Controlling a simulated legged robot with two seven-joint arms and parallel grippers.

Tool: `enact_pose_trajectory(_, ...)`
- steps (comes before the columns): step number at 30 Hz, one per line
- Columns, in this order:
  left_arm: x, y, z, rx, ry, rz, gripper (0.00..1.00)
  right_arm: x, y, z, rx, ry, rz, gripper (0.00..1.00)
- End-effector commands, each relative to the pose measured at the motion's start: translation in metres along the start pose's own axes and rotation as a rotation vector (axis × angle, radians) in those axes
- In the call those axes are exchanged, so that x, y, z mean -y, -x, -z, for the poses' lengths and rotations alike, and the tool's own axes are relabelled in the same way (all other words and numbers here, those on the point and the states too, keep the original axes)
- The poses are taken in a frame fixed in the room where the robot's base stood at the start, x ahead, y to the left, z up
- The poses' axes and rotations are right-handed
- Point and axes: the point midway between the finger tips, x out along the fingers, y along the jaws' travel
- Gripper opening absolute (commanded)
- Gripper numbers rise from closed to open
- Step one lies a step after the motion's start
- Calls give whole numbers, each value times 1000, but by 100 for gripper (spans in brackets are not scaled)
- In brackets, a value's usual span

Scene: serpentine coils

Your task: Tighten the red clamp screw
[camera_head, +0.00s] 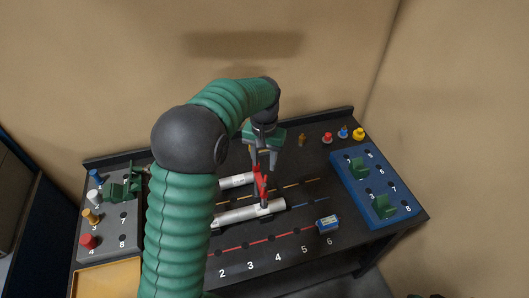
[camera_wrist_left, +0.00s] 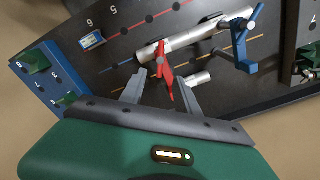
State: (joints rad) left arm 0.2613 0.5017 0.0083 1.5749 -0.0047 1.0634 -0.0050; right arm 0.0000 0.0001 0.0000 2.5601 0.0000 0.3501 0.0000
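A red clamp (camera_head: 260,186) stands upright on a silver tube (camera_head: 250,213) near the middle of the dark bench. Its red screw end points up towards my left gripper (camera_head: 262,160). In the left wrist view, the red clamp (camera_wrist_left: 165,68) shows between the two grey fingertips of my left gripper (camera_wrist_left: 161,76). The fingers are apart, with a gap on each side of the red part. I cannot tell how far above the screw they are. My right gripper is in neither view.
A blue clamp (camera_wrist_left: 243,52) stands on the silver tube (camera_wrist_left: 185,40). A small blue box (camera_head: 327,224) lies to the right. A blue board (camera_head: 376,184) with green clamps is at the right end. A grey board (camera_head: 108,240) with coloured knobs is at the left. Several small knobs line the back.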

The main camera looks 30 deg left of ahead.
Motion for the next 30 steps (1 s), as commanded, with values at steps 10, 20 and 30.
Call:
enact_pose_trajectory(10,0,57,2,1,0,0,38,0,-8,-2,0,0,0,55)
enact_pose_trajectory(20,0,58,1,2,0,0,38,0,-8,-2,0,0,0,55)
enact_pose_trajectory(30,-36,-15,-44,-63,-81,-3,38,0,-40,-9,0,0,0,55)
